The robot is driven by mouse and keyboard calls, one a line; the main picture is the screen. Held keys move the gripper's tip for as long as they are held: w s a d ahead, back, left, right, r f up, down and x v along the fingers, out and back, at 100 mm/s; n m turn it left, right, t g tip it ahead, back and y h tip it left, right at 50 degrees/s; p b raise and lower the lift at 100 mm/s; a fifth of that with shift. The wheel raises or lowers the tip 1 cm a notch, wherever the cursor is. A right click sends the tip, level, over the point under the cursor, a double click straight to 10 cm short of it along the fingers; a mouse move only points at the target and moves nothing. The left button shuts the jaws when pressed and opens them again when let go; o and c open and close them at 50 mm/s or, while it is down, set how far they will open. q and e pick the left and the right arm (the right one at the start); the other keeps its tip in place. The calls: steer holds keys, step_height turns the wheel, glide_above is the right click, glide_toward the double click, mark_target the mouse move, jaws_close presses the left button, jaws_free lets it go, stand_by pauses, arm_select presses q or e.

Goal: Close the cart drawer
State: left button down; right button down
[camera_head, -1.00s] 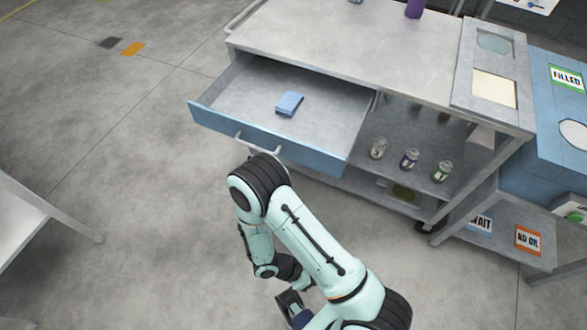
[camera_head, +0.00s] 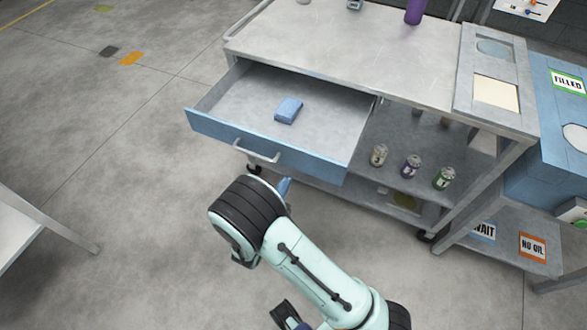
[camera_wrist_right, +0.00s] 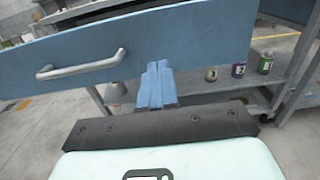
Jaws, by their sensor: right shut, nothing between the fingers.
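The cart drawer (camera_head: 225,127) is pulled out of the grey cart (camera_head: 335,48). It has a blue front with a silver bar handle (camera_head: 256,152). In the right wrist view the drawer front (camera_wrist_right: 195,45) spans the upper part, with the handle (camera_wrist_right: 82,67) at left. My right gripper (camera_head: 285,186) is mostly hidden behind my arm in the head view, just below the drawer front. Its blue fingers (camera_wrist_right: 157,85) are shut and empty in the right wrist view, near the front's lower edge, right of the handle. I cannot tell whether they touch it.
A blue block (camera_head: 288,110) lies in the drawer. Several small cans, one with a purple label (camera_head: 411,165), stand on the cart's lower shelf. A purple bottle (camera_head: 414,11) stands on top. A grey table (camera_head: 35,225) is at left. The floor between is clear.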

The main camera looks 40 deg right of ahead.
mark_target(298, 162)
steer(key=x, duration=0.6)
steer(key=shift+d, duration=0.15)
